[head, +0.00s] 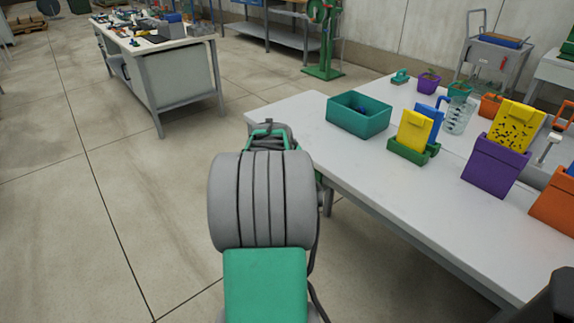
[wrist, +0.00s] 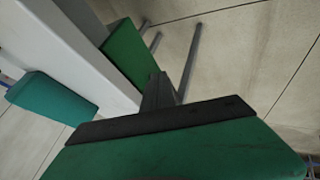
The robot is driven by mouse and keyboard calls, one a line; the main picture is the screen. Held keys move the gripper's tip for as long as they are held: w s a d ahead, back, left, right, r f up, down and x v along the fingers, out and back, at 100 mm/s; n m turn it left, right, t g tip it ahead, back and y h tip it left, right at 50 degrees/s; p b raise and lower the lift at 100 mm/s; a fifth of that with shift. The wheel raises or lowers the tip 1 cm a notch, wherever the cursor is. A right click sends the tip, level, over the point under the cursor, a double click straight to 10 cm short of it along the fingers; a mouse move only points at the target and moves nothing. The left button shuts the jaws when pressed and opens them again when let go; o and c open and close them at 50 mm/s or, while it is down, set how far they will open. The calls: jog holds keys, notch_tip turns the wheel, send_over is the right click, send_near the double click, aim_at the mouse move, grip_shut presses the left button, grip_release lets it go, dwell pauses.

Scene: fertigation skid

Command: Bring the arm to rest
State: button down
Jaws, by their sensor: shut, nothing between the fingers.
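My arm shows in the head view as a thick grey and green link in front of the near left end of the white table (head: 420,190). Its far end is mostly hidden behind that link. In the wrist view my gripper (wrist: 157,91) shows as dark fingers close together beyond a green housing with a dark edge. It is shut and holds nothing. The fingers are near the table edge, with floor behind them.
On the table stand a teal bin (head: 359,116), a green holder (head: 408,153) with yellow and blue packets, a purple pouch (head: 494,165) and a clear jug (head: 458,115). A cluttered workbench (head: 165,75) stands at the back left. Floor at the left is open.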

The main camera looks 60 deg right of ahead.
jog(key=w+a+r+n+t+y+p, duration=0.1)
jog(key=w+a+r+p, duration=0.3)
jog(key=a, duration=0.5)
jog(key=w+a+r+n+y+p, duration=0.1)
jog(key=a+r+y+p, duration=0.3)
jog(key=a, duration=0.6)
jog(key=w+a+r+n+t+h+p, duration=0.1)
jog(key=w+a+r+p, duration=0.2)
jog(key=a+r, duration=0.45)
jog(key=s+a+r+n+y+p, duration=0.1)
jog(key=s+a+r+p, duration=0.1)
jog(key=a, duration=0.9)
jog(key=s+a+r+n+g+y+p, duration=0.1)
jog(key=s+a+p, duration=0.4)
jog(key=a, duration=0.7)
jog(key=shift+s+a+r+y, duration=0.2)
jog(key=shift+s+r+y, duration=0.3)
jog(key=shift+s, duration=0.05)
